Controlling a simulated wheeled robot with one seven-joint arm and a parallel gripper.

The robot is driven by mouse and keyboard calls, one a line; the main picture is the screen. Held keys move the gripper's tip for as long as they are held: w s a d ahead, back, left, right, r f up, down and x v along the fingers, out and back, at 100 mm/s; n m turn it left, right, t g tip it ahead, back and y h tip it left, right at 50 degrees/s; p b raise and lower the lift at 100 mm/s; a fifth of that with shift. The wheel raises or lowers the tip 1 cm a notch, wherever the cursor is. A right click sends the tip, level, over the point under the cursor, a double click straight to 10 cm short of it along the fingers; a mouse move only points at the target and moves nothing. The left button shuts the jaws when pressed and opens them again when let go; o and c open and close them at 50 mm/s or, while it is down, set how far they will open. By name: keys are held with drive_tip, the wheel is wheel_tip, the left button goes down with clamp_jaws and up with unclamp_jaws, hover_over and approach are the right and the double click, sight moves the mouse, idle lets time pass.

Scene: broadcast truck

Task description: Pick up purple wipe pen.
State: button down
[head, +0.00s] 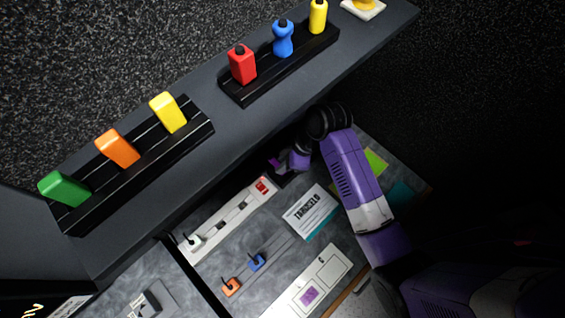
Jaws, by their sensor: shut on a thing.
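My purple and black arm reaches in from the lower right, and my gripper (281,170) is just below the front edge of the dark shelf, above the grey desk. It is shut on a small purple thing (274,163), which looks like the purple wipe pen. Only a little of it shows between the dark fingers, and its ends are hidden or too dark to make out.
The dark shelf (200,165) runs diagonally close above my gripper. It holds a rack of green, orange and yellow blocks (117,149) and a rack of red, blue and yellow bottles (283,39). On the desk are a white strip (225,219), a Tangelo card (311,212) and a white panel (325,277).

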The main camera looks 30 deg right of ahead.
wheel_tip(320, 180, up, 7)
drive_tip(key=b, duration=0.2)
drive_tip(key=s+d+p, duration=0.1)
drive_tip(key=s+d, duration=0.9)
drive_tip(key=d, duration=0.5)
